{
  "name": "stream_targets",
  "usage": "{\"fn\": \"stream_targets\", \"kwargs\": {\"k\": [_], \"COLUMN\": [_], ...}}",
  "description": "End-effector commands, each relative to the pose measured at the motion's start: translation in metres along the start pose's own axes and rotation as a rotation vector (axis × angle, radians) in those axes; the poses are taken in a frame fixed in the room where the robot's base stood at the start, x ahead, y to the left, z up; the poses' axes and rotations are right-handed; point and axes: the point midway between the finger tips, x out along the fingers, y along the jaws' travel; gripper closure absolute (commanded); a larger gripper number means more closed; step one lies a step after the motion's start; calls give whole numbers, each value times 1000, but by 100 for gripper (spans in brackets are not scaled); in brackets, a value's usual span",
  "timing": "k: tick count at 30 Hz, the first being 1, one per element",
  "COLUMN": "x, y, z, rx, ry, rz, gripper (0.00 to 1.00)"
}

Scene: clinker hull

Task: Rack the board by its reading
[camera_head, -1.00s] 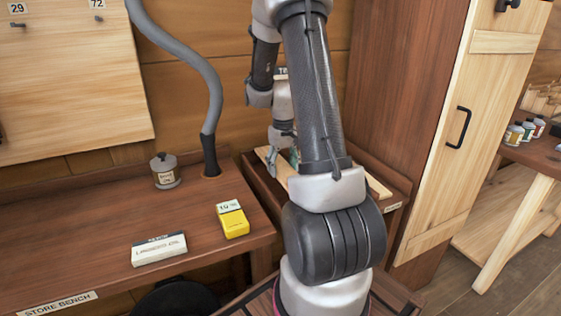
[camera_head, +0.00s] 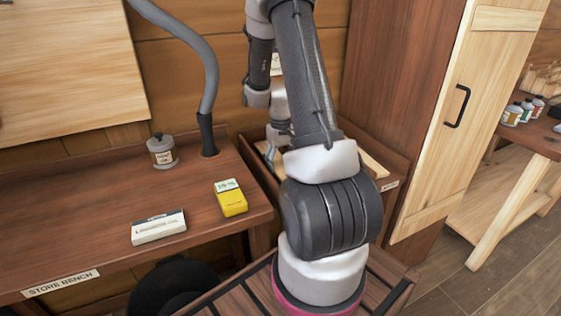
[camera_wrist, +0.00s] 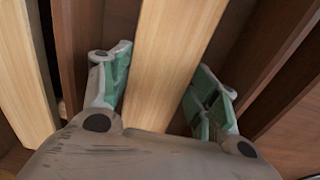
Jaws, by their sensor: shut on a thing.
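My gripper (camera_wrist: 160,65) has its green-padded fingers on both sides of a pale wooden board (camera_wrist: 172,45) and is shut on it. The board runs lengthwise away from the wrist between dark wooden walls. A dark wooden bin (camera_head: 397,166) with a small label stands behind my arm, with pale wood (camera_head: 371,162) showing inside. A yellow meter (camera_head: 233,204) lies on the store bench (camera_head: 100,212); its pale display shows a percentage too small to read surely.
Another pale board (camera_wrist: 25,70) lies left of the held one in the wrist view. A grey hose (camera_head: 207,85) rises behind. A pale cupboard door (camera_head: 470,120) stands right of the bin.

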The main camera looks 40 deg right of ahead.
Motion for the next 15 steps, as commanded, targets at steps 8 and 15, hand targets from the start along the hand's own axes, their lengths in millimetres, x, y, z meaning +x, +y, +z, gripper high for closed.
{"fn": "stream_targets", "kwargs": {"k": [8,15], "x": [1,5], "y": [0,0], "z": [0,0], "rx": [0,0], "ry": [0,0], "rz": [0,0], "gripper": [69,69]}}
